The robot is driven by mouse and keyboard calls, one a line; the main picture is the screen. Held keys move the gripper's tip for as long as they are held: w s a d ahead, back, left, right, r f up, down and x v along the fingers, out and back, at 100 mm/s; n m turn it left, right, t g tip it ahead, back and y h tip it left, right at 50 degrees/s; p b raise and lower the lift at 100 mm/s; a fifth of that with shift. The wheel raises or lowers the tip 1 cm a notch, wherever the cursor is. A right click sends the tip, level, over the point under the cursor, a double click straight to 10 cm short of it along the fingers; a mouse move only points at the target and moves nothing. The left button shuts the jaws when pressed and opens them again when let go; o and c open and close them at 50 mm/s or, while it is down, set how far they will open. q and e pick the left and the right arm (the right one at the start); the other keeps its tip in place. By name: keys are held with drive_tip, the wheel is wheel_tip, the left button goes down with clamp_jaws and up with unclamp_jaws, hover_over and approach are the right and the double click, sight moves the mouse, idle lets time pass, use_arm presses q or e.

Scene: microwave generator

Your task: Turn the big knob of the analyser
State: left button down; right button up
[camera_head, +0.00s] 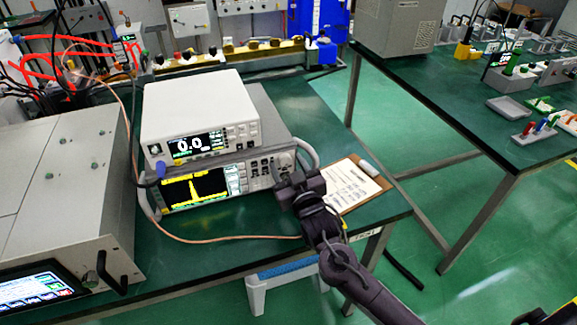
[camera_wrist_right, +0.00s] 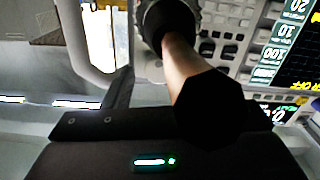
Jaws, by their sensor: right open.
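The analyser (camera_head: 207,185) stands on the green table under a white meter, its dark screen showing a yellow trace. Its big knob (camera_head: 285,161) is at the right end of the front panel, partly covered by my right gripper (camera_head: 287,180). That gripper is open, close in front of the knob; contact cannot be told. In the right wrist view, a round grey rim, likely the knob (camera_wrist_right: 150,62), shows behind a dark cable boot. A copper cable (camera_wrist_right: 182,65) and a black shape cover much of the jaw space. One dark finger (camera_wrist_right: 120,92) shows. My left gripper is not seen.
The white meter (camera_head: 200,112) reads 0.0 on top of the analyser. The copper cable (camera_head: 215,239) loops across the table toward my right gripper. A clipboard (camera_head: 350,185) lies right of it. A large grey instrument (camera_head: 60,190) fills the left. A blue-topped stool (camera_head: 285,270) stands below.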

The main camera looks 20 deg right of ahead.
drive_tip(key=c, duration=1)
drive_tip(key=m+p, duration=0.1)
drive_tip(key=m, duration=0.1)
drive_tip(key=shift+r+m, duration=0.1)
drive_tip(key=shift+m, duration=0.2)
drive_tip(key=shift+m+p, duration=0.35)
drive_tip(key=shift+m, duration=0.35)
drive_tip(key=o, duration=1)
